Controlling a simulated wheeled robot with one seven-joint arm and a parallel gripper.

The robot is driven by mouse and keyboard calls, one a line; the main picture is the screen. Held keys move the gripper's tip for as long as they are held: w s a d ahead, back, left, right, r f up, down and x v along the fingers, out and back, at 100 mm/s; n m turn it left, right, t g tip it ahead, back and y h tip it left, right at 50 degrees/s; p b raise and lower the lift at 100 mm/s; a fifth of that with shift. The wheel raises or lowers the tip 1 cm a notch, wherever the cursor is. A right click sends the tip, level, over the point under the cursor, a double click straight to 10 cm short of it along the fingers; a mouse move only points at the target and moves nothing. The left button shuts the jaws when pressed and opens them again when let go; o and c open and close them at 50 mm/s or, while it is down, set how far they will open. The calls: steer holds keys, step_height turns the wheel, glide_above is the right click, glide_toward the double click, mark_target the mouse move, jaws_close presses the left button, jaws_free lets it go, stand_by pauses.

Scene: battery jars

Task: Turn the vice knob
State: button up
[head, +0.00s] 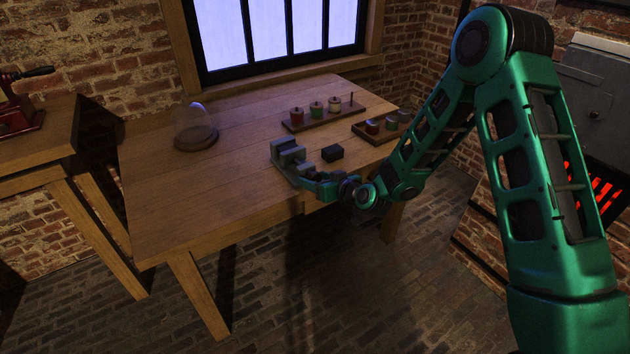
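The vice (289,157) is a grey-green block with jaws near the front edge of the wooden table. My green arm reaches in from the right, and my gripper (318,183) is at the near end of the vice, low at the table's front edge. The vice knob cannot be made out; my gripper covers that end of the vice. The gripper's fingers are too small and dark to tell whether they are open or shut, or whether they touch the knob.
A small black block (332,153) lies right of the vice. Behind are a wooden rack (292,126) with several coloured jars and a second tray (384,138) with jars. A glass dome (193,122) stands at the table's left. The table's left front is clear.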

steer(key=v, duration=1)
steer(key=shift+s+d+r, duration=0.2)
steer(key=shift+s, duration=0.05)
stand_by(0.3)
